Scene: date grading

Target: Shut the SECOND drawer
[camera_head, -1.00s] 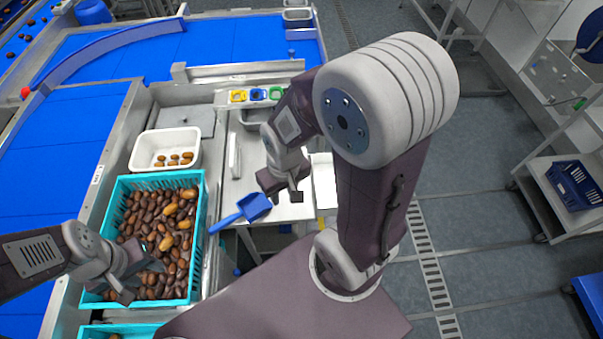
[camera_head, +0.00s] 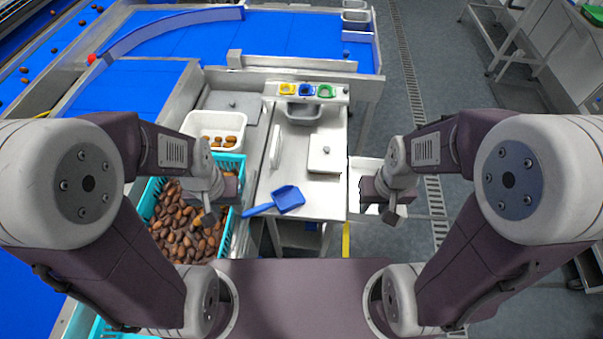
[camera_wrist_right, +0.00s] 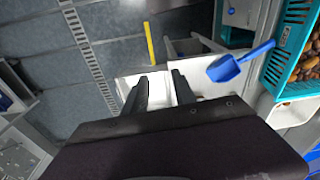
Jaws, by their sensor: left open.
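A white open drawer (camera_head: 363,168) sticks out from the right side of the steel worktable (camera_head: 325,205). I cannot tell which drawer in the stack it is. My right gripper (camera_head: 379,206) is over its outer part and hides some of it. In the right wrist view the two fingers (camera_wrist_right: 160,82) are apart with nothing gripped, and the white drawer (camera_wrist_right: 154,88) shows between and beyond them. I cannot tell whether they touch it. My left gripper (camera_head: 208,212) is open above the right edge of the date crate, away from the drawer.
A turquoise crate (camera_head: 238,165) of dates and a white tub (camera_head: 193,124) stand left of the worktable. A blue scoop (camera_head: 288,198) lies on its front edge; a white lidded box (camera_head: 325,160) stands behind. The floor right of the drawer is clear.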

